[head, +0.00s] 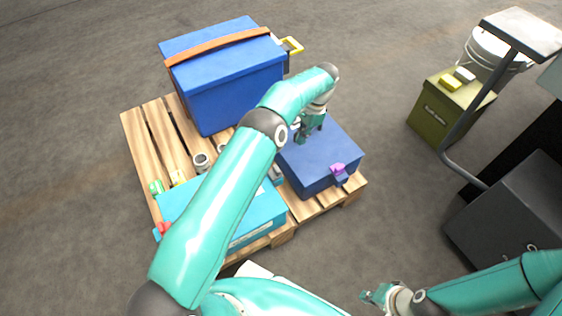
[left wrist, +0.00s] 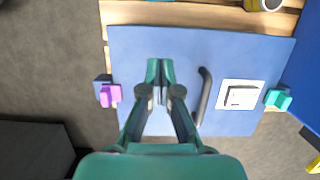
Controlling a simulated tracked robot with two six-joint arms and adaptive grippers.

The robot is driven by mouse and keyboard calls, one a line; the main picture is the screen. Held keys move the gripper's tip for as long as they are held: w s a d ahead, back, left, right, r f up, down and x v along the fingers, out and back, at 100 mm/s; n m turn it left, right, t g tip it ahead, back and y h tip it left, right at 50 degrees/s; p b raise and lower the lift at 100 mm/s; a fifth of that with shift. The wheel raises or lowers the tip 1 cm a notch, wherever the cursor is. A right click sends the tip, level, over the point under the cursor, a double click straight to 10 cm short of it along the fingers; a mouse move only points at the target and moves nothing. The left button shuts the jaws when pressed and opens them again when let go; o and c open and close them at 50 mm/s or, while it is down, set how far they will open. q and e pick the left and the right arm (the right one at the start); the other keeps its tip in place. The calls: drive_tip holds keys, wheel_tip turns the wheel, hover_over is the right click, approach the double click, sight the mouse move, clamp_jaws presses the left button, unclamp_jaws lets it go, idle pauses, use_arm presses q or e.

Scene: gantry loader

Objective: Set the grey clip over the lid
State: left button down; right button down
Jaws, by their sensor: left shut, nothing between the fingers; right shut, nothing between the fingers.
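A blue box with a flat blue lid (head: 322,157) stands at the right of the pallet; its lid (left wrist: 215,55) fills much of the left wrist view. A purple clip (head: 337,170) is at one edge, also in the left wrist view (left wrist: 110,95). A teal clip (left wrist: 278,98) is at the opposite edge. A dark curved handle (left wrist: 204,95) and a white label (left wrist: 240,94) are on the lid. My left gripper (head: 304,138) is shut and empty over this lid. My right gripper (head: 373,296) is shut and empty, away from the pallet. I cannot clearly make out a grey clip.
A tall blue box (head: 225,85) with an orange strap and a cyan box (head: 262,213) share the pallet (head: 137,130); my left arm partly hides the cyan box. Small grey cylinders (head: 201,161) lie between. An olive box (head: 437,112) and white bucket (head: 487,52) stand right.

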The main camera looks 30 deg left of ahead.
sight(275, 172)
use_arm(q)
drive_tip(key=b+x, duration=0.2)
drive_tip(key=x, duration=0.8)
drive_tip(key=shift+b, duration=0.4)
drive_tip(key=shift+s+a, duration=0.15)
drive_tip(key=shift+s, duration=0.05)
drive_tip(key=shift+s+a, duration=0.4)
drive_tip(key=shift+s, duration=0.4)
drive_tip(key=shift+s+a, duration=0.45)
drive_tip(key=shift+s, duration=0.3)
drive_tip(key=shift+d, duration=0.1)
